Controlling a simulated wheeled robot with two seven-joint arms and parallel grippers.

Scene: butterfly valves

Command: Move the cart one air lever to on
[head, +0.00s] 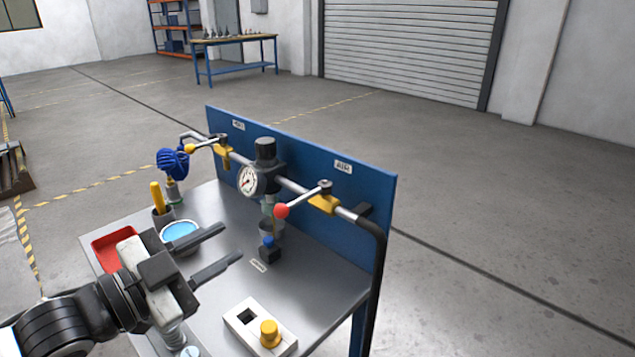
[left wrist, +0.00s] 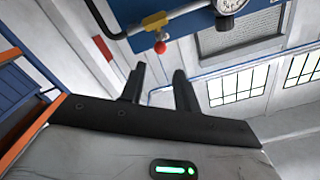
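The cart (head: 322,308) carries a blue back panel (head: 300,165) with a pipe in front of it. On the right, a lever with a red ball knob (head: 281,211) sits on a yellow valve (head: 323,204) below a label reading roughly AIR (head: 343,167). This knob also shows in the left wrist view (left wrist: 160,47), ahead of the fingers. A second lever with a yellow knob (head: 190,149) is on the left. My left gripper (head: 231,242) is open and empty over the cart top, apart from the red knob. My right gripper is not in view.
A pressure gauge (head: 248,181) hangs between the levers. On the cart are a red tray (head: 113,245), a blue-filled bowl (head: 180,232), a small blue-topped valve (head: 268,249) and a white block with a yellow knob (head: 269,334). A blue hose coil (head: 172,162) hangs at left.

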